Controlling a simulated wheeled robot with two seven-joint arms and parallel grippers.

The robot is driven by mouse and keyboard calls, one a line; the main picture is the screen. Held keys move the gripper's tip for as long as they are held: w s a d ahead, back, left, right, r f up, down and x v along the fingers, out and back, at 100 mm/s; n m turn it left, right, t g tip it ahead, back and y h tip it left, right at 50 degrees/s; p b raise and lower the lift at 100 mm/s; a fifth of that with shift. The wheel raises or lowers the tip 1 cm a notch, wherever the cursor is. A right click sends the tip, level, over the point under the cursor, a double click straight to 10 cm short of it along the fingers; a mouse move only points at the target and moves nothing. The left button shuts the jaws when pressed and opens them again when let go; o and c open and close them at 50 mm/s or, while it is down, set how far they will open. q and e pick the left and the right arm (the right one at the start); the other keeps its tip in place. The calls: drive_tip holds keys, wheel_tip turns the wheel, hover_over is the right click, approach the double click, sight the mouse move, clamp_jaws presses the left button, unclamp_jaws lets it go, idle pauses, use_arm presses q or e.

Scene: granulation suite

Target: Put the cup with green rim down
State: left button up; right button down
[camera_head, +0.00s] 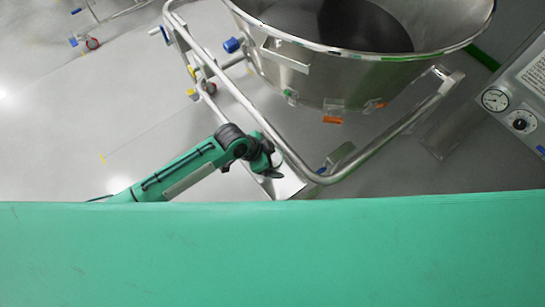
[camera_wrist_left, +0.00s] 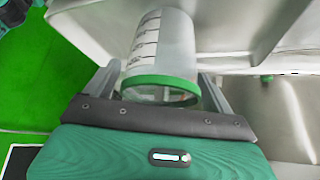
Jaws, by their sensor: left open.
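The cup with green rim (camera_wrist_left: 165,45) shows in the left wrist view. It is translucent with dark graduation marks, and its green rim faces my wrist. My left gripper (camera_head: 271,172) is beside the metal rail in the head view. In the left wrist view its two fingers are apart, one on each side of the cup, and open. I cannot tell whether a finger touches the cup. I cannot make out the cup in the head view. My right gripper is not in view.
A large steel bowl (camera_head: 330,75) sits inside a tubular metal frame (camera_head: 400,125). A panel with a gauge (camera_head: 495,99) is at the right. Open grey floor (camera_head: 60,130) lies to the left. Pale ledges (camera_wrist_left: 260,30) flank the cup in the left wrist view.

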use_arm(q)
drive_tip(key=b+v, duration=0.1)
drive_tip(key=v, duration=1.1)
drive_tip(key=shift+r, duration=0.1)
